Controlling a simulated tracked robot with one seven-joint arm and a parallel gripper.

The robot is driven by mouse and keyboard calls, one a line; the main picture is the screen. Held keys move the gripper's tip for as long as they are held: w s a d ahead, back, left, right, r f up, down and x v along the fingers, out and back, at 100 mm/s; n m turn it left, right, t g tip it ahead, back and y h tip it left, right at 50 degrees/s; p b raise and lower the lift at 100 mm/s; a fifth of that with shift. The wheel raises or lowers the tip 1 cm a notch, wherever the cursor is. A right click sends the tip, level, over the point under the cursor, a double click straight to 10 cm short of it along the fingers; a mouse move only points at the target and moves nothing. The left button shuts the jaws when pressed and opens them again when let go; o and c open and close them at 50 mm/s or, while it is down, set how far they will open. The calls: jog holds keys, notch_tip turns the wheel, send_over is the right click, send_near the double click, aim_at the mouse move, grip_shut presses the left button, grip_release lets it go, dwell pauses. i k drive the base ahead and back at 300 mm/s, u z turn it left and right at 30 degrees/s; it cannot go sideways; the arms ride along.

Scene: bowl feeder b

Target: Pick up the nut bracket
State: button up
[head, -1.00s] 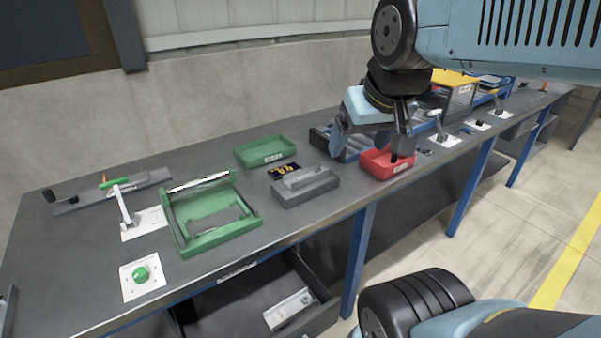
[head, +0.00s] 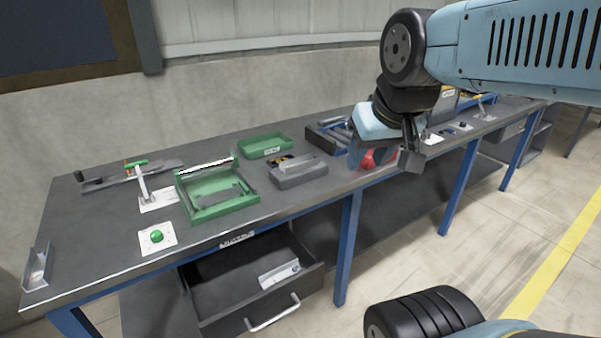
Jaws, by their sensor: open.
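A pale metal bracket (head: 279,275) with a small round nut-like part at its right end lies in the open drawer (head: 222,293) under the bench; it looks like the nut bracket. My gripper (head: 386,158) is open, with its fingers pointing down. I see nothing between the fingers.
The drawer juts out from the bench (head: 110,232), its handle (head: 273,314) towards me. On the bench stand a green fixture (head: 222,205), a grey block (head: 299,176), a green bin (head: 266,146) and a button plate (head: 157,239). A small metal channel (head: 38,268) stands at the left corner.

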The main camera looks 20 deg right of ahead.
aim_at(295, 164)
jog(key=z, duration=0.5)
jog(key=i, duration=0.95)
jog(key=u, duration=0.35)
